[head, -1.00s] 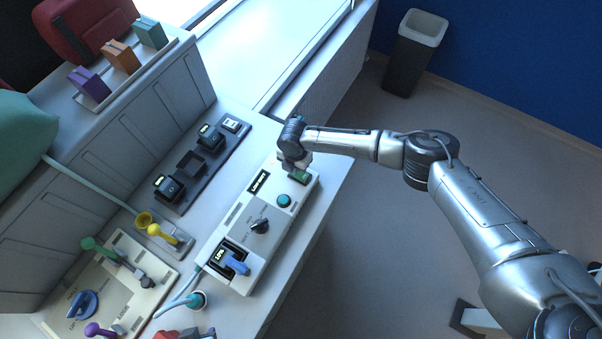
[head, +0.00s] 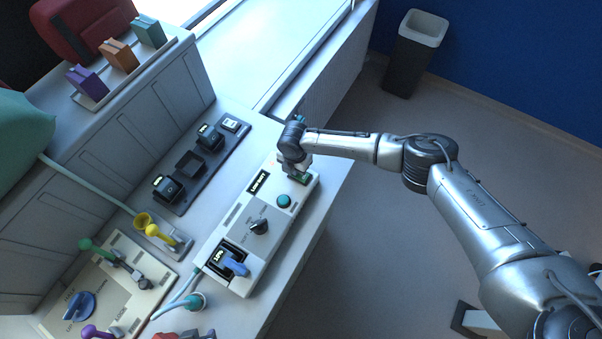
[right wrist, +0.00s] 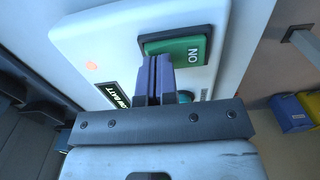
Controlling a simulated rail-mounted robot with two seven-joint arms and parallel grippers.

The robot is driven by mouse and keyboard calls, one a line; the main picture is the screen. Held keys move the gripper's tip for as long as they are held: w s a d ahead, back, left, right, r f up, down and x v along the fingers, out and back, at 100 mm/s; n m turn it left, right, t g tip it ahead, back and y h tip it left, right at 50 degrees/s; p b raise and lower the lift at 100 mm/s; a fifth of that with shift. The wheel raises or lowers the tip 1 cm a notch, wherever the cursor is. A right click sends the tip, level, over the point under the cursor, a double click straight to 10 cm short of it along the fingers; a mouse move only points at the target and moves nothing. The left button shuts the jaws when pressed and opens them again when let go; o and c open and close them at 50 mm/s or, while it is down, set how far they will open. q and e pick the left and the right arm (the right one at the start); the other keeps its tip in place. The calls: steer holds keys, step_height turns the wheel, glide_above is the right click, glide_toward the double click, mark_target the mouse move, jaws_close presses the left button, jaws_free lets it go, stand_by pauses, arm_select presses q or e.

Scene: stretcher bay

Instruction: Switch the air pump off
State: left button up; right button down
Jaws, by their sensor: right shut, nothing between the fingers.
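The air pump (head: 236,215) is a pale box on the counter with a dark knob (head: 259,227), a teal round button (head: 284,201), a blue lever (head: 236,267) and a small display reading "LOW BATT" (head: 259,182). My right gripper (head: 298,174) is at its far end, over the green rocker switch. In the right wrist view my right gripper (right wrist: 160,62) is shut and empty, its fingertips at the lower edge of the green switch (right wrist: 178,48) marked "ON". I cannot tell whether they touch it. The teal button is mostly hidden behind the gripper there. My left gripper is not in view.
A dark rack of battery-like blocks (head: 187,165) lies left of the pump. A panel with coloured levers (head: 110,290) and a yellow lever (head: 160,234) stand nearer. A teal hose connector (head: 196,301) is beside the pump. Floor at right is open, with a bin (head: 414,55).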

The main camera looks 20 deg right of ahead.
steer(key=shift+f, duration=0.2)
steer(key=shift+r, duration=0.1)
step_height(320, 180, up, 3)
steer(key=p, duration=0.3)
steer(key=shift+r, duration=0.15)
steer(key=shift+r+p, duration=1.5)
steer(key=shift+r, duration=0.3)
